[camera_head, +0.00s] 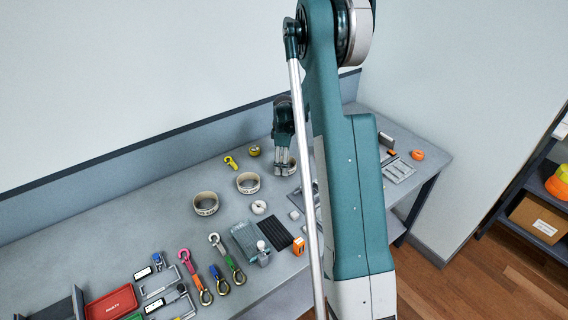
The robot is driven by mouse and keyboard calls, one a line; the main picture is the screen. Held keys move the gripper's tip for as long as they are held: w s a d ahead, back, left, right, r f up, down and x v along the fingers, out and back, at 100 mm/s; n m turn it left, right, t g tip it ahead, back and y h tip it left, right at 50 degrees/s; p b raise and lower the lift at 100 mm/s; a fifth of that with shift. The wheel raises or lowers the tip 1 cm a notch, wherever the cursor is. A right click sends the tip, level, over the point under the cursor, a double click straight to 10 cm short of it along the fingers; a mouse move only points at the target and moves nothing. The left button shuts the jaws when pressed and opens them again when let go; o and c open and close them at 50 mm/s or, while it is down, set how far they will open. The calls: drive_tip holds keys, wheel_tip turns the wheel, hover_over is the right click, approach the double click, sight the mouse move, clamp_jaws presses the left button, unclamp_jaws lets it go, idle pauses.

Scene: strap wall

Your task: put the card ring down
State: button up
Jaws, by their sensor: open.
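Several pale ring-shaped pieces with dark printing are on the grey bench. One card ring (206,203) sits at the left and a second (248,183) near the middle. A third (292,166) is partly hidden behind my gripper (281,173). My gripper points down at this third ring with its jaws open. The ring appears to rest on the bench, but I cannot tell whether a finger touches it or is inside it.
A small white roll (259,207), a yellow hook (231,162) and a yellow roll (254,151) lie nearby. Coloured straps with hooks (195,277) and a red tray (111,303) are at the front left. My arm hides part of the bench's right side. The bench's left rear is clear.

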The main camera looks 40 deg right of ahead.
wheel_tip(320, 180, up, 12)
idle(0.6)
idle(0.5)
drive_tip(key=s+a+r+m+t, duration=0.2)
drive_tip(key=s+a+r, duration=0.5)
drive_tip(key=a+r, duration=0.35)
drive_tip(key=s+a+r+m+t, duration=0.1)
drive_tip(key=s+a+r+m, duration=0.1)
drive_tip(key=s+a+r, duration=0.8)
drive_tip(key=s+a+f+m+t, duration=0.1)
drive_tip(key=s+a+m+t, duration=0.3)
drive_tip(key=s+a, duration=1.3)
drive_tip(key=s+m, duration=0.1)
drive_tip(key=s, duration=0.1)
drive_tip(key=shift+s+a+f, duration=0.2)
drive_tip(key=shift+s, duration=0.2)
